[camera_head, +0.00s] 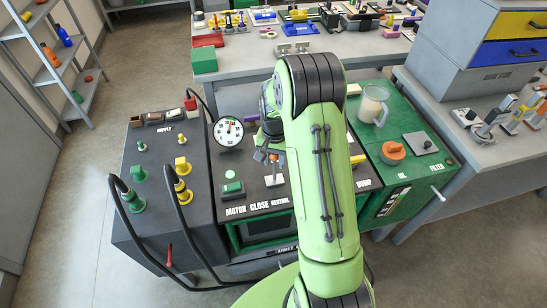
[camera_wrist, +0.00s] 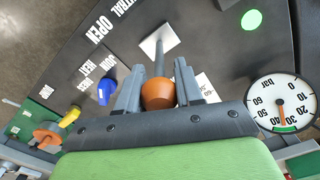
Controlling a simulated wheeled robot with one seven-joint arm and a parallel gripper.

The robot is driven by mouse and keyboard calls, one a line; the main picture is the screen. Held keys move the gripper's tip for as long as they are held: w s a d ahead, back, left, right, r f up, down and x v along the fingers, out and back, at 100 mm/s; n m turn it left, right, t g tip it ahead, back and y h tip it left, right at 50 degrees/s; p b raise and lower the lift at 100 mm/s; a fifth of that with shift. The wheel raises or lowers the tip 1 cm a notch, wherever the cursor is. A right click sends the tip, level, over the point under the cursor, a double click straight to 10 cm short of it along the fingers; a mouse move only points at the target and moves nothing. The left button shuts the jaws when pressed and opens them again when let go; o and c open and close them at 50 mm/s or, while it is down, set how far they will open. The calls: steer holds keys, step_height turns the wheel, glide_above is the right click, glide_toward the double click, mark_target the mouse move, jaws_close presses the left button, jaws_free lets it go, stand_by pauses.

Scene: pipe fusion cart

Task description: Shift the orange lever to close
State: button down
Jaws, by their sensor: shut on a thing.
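The orange lever knob (camera_wrist: 158,94) sits between the two grey fingers of my gripper (camera_wrist: 158,86) in the wrist view. The fingers are shut on it from both sides. The grey lever rod (camera_wrist: 159,58) runs from the knob to a white base plate (camera_wrist: 154,40) on the dark panel. In the head view the base plate (camera_head: 274,181) stands above the labels CLOSE (camera_head: 259,205) and NEUTRAL (camera_head: 281,200). There my gripper (camera_head: 267,156) is small and partly hidden by my green arm. The OPEN label (camera_wrist: 98,30) shows in the wrist view.
A round gauge (camera_head: 228,131) stands close behind and left of the lever. A green MOTOR button (camera_head: 231,174) and switch lie left of it. A blue lever (camera_wrist: 106,86) and a yellow one (camera_wrist: 70,117) are nearby. Black hoses (camera_head: 190,235) loop at the cart's left.

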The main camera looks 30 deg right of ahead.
steer(key=shift+w+a+f+g+h, duration=0.15)
steer(key=shift+w+a+g+h, duration=0.1)
steer(key=shift+a+h, duration=0.55)
steer(key=shift+w+a+f+g+h, duration=0.15)
steer(key=shift+a+f+g+h, duration=0.05)
steer(key=shift+a+h, duration=0.55)
steer(key=shift+w+a+f+g+h, duration=0.15)
steer(key=shift+w+a+g+h, duration=0.1)
steer(key=shift+a+h, duration=0.55)
steer(key=shift+d, duration=0.15)
steer(key=c, duration=0.7)
jaws_free()
steer(key=shift+c, duration=0.2)
steer(key=p+v, duration=0.3)
steer(key=v, duration=1.2)
steer(key=shift+a+r, duration=0.3)
steer(key=shift+r, duration=0.05)
